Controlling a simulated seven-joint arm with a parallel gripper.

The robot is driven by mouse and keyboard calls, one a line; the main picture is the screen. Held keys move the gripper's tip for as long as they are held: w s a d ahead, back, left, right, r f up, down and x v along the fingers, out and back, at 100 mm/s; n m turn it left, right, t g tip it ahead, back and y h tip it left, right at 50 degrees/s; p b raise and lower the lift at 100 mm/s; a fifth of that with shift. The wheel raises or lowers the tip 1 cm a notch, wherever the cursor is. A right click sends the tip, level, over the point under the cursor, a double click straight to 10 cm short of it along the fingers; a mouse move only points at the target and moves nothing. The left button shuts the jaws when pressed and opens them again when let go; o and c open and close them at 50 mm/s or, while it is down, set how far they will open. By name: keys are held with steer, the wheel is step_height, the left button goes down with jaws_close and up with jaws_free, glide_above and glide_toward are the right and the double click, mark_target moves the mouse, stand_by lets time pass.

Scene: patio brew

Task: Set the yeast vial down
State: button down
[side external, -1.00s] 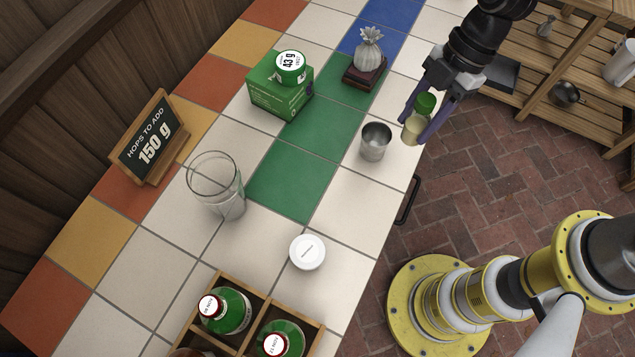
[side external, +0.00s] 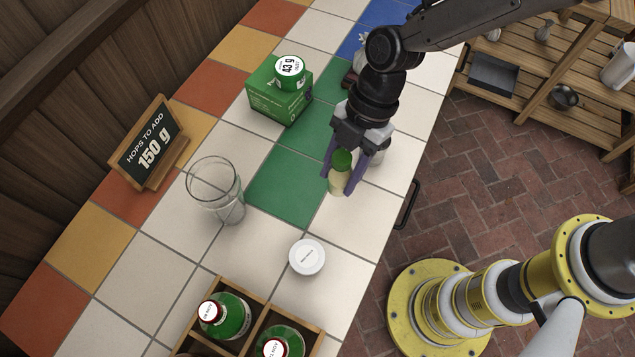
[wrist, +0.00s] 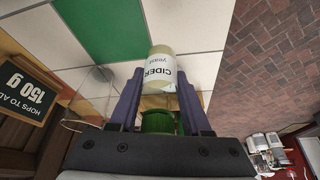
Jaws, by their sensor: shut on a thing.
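The yeast vial (side external: 337,184) is a small pale bottle with a green cap and shows upright in the side view. My gripper (side external: 345,175) is shut on it, a finger on each side. In the wrist view the vial (wrist: 161,70) sits between my purple fingers (wrist: 158,100), and its label reads "CIDER yeast". The vial shows over the white and green tiles of the counter (side external: 365,215). I cannot tell whether its base touches the tiles.
White tiles around the lid are clear.

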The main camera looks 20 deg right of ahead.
steer(key=a+f, duration=0.1)
steer(key=w+a+f, duration=0.1)
steer(key=f, duration=0.1)
steer(key=w+a+f, duration=0.1)
steer(key=f, duration=0.1)
steer(key=shift+w+a, duration=0.1)
steer(key=shift+w, duration=0.1)
steer(key=shift+f, duration=1.55)
steer(key=shift+f, duration=0.1)
steer(key=shift+c, duration=1.8)
jaws_free()
steer(key=v, duration=1.2)
steer(key=shift+w+r, duration=0.15)
steer(key=shift+r, duration=0.1)
